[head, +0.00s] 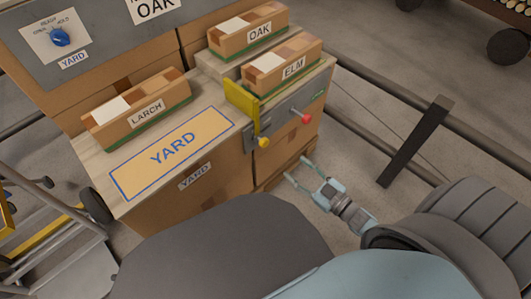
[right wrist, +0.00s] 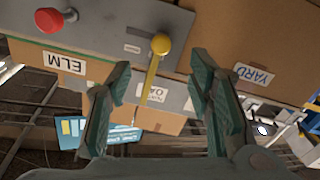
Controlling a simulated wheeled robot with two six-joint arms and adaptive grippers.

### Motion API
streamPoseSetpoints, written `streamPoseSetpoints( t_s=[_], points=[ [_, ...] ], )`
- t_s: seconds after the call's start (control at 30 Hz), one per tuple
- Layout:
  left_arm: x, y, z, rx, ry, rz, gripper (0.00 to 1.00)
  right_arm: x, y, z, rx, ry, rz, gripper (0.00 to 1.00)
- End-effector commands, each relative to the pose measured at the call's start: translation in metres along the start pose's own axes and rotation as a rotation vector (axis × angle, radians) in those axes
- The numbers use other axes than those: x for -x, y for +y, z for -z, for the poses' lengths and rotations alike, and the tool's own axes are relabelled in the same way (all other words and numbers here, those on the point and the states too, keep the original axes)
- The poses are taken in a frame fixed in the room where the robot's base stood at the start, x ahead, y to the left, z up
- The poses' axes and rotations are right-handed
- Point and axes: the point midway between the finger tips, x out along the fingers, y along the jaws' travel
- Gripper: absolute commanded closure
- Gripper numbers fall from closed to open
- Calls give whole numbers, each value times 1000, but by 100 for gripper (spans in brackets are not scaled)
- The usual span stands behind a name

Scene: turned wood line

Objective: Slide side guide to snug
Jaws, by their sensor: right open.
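The yellow side guide (head: 239,98) stands upright on the bench top, beside the ELM box (head: 284,70). Its yellow knob (head: 264,142) sticks out at the front of a grey plate (head: 299,118). A red knob (head: 306,118) is on the same plate, farther right. My right gripper (head: 298,169) is open and empty, below and to the right of the yellow knob, apart from it. In the right wrist view the yellow knob (right wrist: 160,43) and the guide's yellow strip (right wrist: 150,80) show beyond and between the open fingers. My left gripper is not in view.
A blue-bordered YARD area (head: 173,152) on the bench top is empty. The LARCH box (head: 138,112) lies behind it, and the OAK box (head: 249,31) behind the ELM box. A dark post (head: 414,142) and rails stand at right. A metal frame (head: 50,245) is at lower left.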

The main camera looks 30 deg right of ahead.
Motion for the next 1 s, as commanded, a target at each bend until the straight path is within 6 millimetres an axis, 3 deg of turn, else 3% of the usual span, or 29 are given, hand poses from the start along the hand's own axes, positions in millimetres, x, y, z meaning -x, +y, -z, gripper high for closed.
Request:
streamPoseSetpoints(
  t_s=[0.17,0.4,0.6,0.73,1.0],
  points=[
    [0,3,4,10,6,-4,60,-21,-1,8,-19,28,7,53],
    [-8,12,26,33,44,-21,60,-90,-2,8,-20,28,3,53],
    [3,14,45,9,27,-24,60,-130,-2,8,-20,23,4,53],
    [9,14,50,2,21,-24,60,-141,-2,9,-19,21,4,53],
    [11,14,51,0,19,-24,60,-143,-2,10,-19,20,4,54]
  ],
)
